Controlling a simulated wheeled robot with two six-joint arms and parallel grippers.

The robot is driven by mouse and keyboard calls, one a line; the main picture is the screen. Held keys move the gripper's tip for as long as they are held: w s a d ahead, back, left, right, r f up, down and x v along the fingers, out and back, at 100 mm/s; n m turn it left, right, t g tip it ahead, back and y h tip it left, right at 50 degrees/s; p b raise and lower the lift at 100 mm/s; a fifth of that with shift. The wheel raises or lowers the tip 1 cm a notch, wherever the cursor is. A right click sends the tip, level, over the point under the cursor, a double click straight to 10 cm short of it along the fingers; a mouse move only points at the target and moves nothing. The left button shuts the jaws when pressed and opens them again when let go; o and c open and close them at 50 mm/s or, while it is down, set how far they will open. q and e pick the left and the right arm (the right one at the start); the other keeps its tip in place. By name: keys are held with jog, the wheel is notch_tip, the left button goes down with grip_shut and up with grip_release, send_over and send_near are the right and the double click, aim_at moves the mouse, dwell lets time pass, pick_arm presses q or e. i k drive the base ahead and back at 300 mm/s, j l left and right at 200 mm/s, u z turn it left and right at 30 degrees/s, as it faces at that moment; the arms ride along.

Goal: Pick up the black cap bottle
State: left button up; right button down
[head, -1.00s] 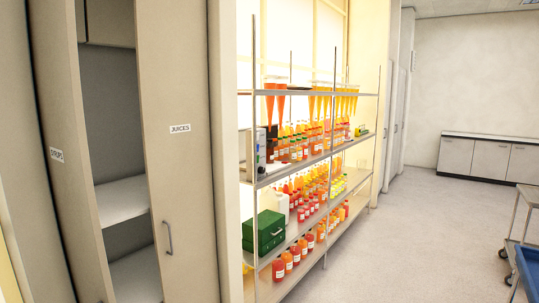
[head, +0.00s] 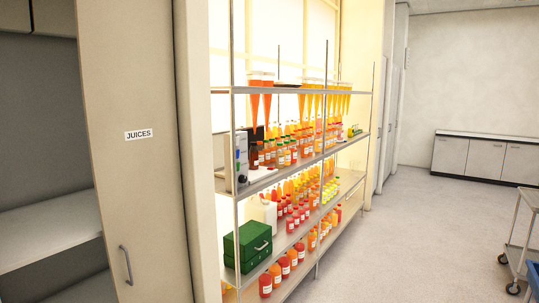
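Several juice bottles (head: 290,152) in orange, red and yellow stand on the open metal shelf rack (head: 275,168) in the head view. A dark brownish bottle shape (head: 256,158) stands at the near end of the middle shelf, beside a grey instrument. At this distance I cannot tell for certain which bottle has a black cap. Neither of my grippers is in view.
A cabinet door labelled JUICES (head: 138,134) stands at the left. A green box (head: 248,243) sits on the lower shelf, and orange cones hang above. A cart (head: 522,235) is at the right edge. The floor (head: 420,240) between is clear.

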aim_at(254, 152)
jog(key=i+z, duration=0.35)
jog(key=i, duration=1.45)
jog(key=l, duration=0.1)
